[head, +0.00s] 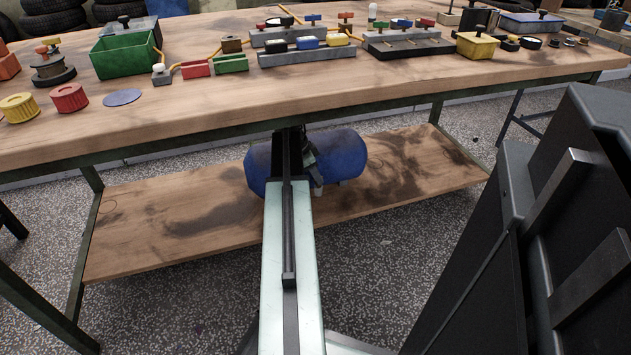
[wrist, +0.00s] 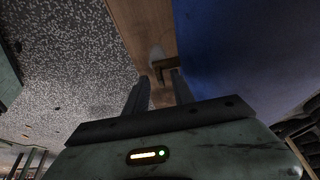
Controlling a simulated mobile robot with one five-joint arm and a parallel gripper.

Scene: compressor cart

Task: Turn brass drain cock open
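A blue compressor tank (head: 345,157) lies on the wooden lower shelf under the workbench in the head view. It also fills the upper right of the wrist view (wrist: 235,45). The drain cock (wrist: 166,63) shows in the wrist view as a small brownish bar beside a pale stem, against the tank's edge. My gripper (wrist: 159,76) has its two fingers apart, with the cock at the tips, close to the right finger. I cannot tell whether they touch. In the head view my arm hides part of the tank, and the cock cannot be made out.
The workbench top (head: 190,115) overhangs the shelf (head: 150,215) and carries several bins and parts, including a green bin (head: 123,55). Table legs (head: 90,235) stand at the left. The shelf is bare on both sides of the tank.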

